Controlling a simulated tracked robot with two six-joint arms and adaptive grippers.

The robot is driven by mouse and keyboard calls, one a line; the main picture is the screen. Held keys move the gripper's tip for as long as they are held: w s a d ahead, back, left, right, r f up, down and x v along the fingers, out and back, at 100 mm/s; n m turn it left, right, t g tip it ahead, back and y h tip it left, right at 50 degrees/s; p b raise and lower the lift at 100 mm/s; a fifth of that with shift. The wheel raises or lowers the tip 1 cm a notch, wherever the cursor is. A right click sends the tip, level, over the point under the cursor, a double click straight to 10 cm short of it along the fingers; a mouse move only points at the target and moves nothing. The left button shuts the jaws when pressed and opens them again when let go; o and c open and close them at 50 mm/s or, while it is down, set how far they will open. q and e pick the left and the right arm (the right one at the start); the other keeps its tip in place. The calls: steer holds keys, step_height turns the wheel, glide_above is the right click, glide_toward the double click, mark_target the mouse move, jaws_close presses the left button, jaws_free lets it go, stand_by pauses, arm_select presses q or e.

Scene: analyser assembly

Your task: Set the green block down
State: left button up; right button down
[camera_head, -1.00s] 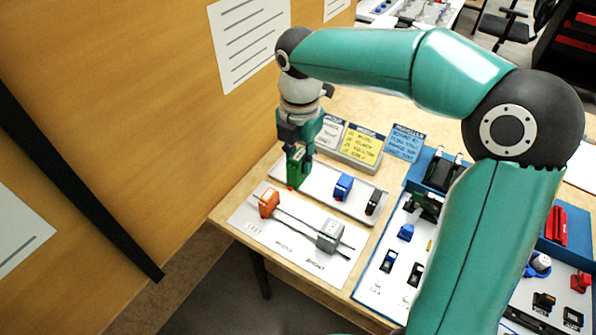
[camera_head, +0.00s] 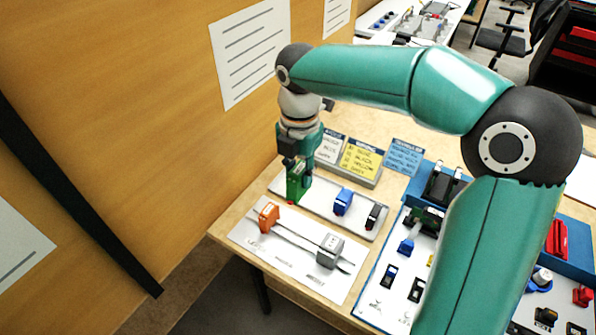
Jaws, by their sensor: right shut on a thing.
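The green block (camera_head: 296,188) is upright at the left end of the pale tray (camera_head: 322,211). My right gripper (camera_head: 298,167) comes down from above and is shut on the top of the green block. I cannot tell whether the block's underside touches the tray. My left gripper is not in view.
A blue block (camera_head: 342,201) and a black block (camera_head: 373,216) stand on the same tray. In front, an orange block (camera_head: 268,216) and a grey block (camera_head: 329,250) sit along rods on a white sheet. Note cards (camera_head: 360,160) stand behind. A blue-edged case (camera_head: 369,290) lies right.

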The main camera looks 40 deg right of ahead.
steer(key=shift+s+d+r+n, duration=0.1)
steer(key=shift+s+r+n, duration=0.1)
steer(key=shift+n, duration=0.2)
step_height(320, 180, up, 3)
steer(key=w+d, duration=0.2)
steer(key=w, duration=0.1)
glide_above(309, 192)
step_height(309, 192, down, 18)
steer(key=shift+m, duration=0.3)
steer(key=shift+d+f, duration=0.1)
steer(key=shift+f, duration=2.65)
